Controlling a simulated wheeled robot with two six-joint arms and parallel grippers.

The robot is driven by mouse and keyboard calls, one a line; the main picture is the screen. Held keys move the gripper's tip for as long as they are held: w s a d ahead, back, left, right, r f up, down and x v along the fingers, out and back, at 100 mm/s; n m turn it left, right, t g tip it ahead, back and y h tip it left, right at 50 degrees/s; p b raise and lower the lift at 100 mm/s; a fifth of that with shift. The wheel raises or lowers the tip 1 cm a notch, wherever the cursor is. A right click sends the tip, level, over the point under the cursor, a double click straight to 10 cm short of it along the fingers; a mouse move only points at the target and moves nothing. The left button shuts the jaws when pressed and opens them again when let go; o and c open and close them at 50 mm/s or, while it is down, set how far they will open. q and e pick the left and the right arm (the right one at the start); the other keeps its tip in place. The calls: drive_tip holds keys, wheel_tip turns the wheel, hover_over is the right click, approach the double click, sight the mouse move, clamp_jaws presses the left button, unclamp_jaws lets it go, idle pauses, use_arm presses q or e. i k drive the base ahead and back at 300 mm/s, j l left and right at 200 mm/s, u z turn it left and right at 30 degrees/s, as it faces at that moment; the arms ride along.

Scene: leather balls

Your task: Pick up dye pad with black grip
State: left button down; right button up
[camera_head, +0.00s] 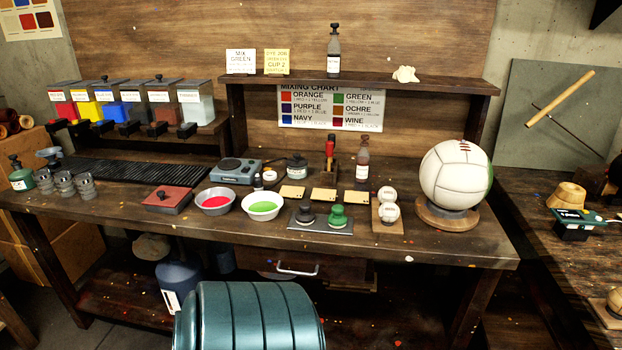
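The dye pad with a black grip (305,215) stands upright on a flat dark tray (320,228) near the front of the workbench. A pad with a green grip (338,217) stands just to its right on the same tray. The underside of the black-grip pad is hidden. Neither of my grippers shows in the head view.
Left of the tray are a bowl of green dye (262,206), a bowl of red dye (215,201) and a red slab with a black knob (168,199). Small balls on a wooden stand (387,215) and a large white ball (456,175) are to the right.

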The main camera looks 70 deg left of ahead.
sight(305, 216)
drive_tip(key=u, duration=2.35)
